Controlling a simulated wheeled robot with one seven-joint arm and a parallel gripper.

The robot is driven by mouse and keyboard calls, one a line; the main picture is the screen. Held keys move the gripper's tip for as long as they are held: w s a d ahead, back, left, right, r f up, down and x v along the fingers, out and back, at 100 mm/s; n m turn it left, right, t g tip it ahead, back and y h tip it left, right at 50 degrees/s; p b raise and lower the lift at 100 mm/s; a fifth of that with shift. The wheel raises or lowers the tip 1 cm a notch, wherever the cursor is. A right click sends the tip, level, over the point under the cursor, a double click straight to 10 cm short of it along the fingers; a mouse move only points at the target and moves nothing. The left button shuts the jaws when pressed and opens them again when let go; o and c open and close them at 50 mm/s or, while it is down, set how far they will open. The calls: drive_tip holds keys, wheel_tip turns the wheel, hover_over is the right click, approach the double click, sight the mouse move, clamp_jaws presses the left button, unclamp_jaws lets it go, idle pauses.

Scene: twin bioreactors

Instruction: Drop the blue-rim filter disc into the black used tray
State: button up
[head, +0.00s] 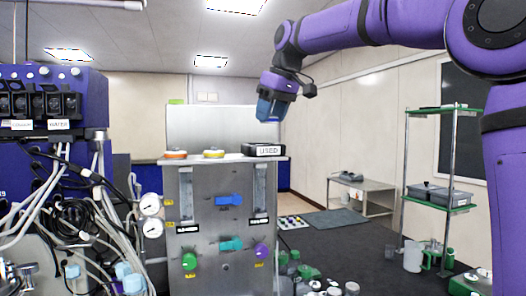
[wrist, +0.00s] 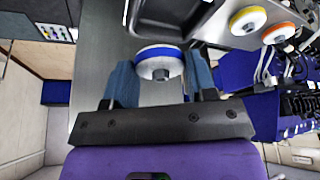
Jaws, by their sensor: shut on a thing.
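The blue-rim filter disc (wrist: 159,62) is white with a blue edge and sits between the two blue-grey fingers of my gripper (wrist: 160,80) in the wrist view. My gripper (head: 270,108) is shut on it and hangs above the cabinet top in the head view, fingers pointing down. The fingers mostly hide the disc there. The black used tray (head: 263,150), labelled USED, stands at the right end of the cabinet top, below my gripper and apart from it. The tray (wrist: 172,14) also shows at the top of the wrist view, beyond the disc.
An orange-rim disc (head: 175,155) and a yellow-rim disc (head: 213,154) sit on the cabinet top left of the tray. The steel cabinet (head: 212,222) has knobs and gauges in front. Hoses crowd the left. A shelf rack (head: 438,200) stands at right.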

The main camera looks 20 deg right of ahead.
drive_tip(key=o, duration=1)
drive_tip(key=v, duration=1)
drive_tip(key=shift+s+d+r, duration=0.1)
drive_tip(key=shift+r, duration=0.3)
